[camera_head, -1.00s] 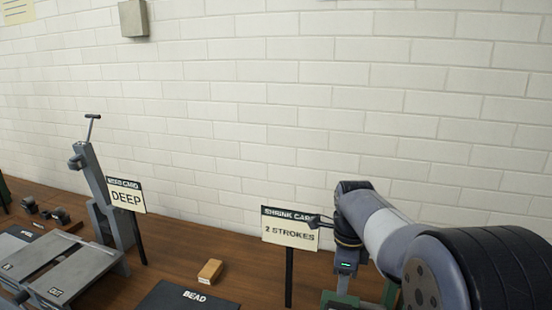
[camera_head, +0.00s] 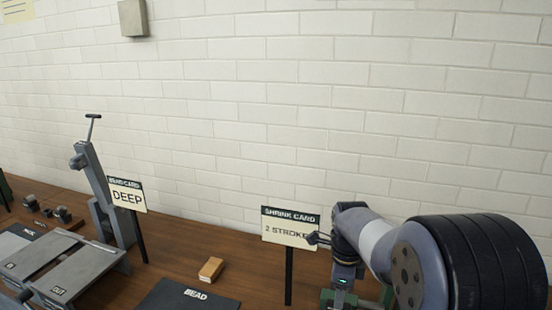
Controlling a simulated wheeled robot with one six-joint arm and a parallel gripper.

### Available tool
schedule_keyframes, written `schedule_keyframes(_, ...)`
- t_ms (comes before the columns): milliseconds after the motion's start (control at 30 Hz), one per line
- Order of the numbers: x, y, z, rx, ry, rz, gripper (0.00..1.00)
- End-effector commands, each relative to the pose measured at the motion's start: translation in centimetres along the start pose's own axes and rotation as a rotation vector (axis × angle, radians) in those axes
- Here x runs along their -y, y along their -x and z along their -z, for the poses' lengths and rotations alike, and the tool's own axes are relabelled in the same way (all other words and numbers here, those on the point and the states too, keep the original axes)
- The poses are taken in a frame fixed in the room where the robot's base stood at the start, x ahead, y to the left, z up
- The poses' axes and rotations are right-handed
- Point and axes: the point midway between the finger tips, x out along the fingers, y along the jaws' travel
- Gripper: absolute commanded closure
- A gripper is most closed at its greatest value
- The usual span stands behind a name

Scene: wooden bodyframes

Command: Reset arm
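My arm reaches in from the right edge, its wrist above a green and grey machine (camera_head: 343,299) at the bottom of the picture. Small dark fingers of my gripper (camera_head: 315,239) show at the left of the wrist, in front of the right edge of the card reading "SHRINK CARD 2 STROKES" (camera_head: 285,230). The fingers are too small to tell if they are open or shut. I see nothing held in them.
A wooden block (camera_head: 211,270) lies on the brown bench beside a dark pad marked "BEAD" (camera_head: 185,299). A "DEEP" card (camera_head: 127,195) and a grey lever machine (camera_head: 110,200) stand at left. Grey plates (camera_head: 80,275) lie in front. A white brick wall stands behind.

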Motion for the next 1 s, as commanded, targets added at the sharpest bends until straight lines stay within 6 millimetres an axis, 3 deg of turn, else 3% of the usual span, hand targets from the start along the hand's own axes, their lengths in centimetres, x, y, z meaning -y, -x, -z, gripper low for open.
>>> schedule_keyframes(33,0.0,1.4,0.0,0.001,0.0,0.002,0.6)
schedule_keyframes(233,0.0,2.9,0.0,0.0,0.0,0.001,0.6)
schedule_keyframes(667,-0.1,2.9,0.1,0.003,0.0,0.002,0.6)
schedule_keyframes(1000,-1.4,2.0,2.6,0.055,-0.005,0.055,0.6)
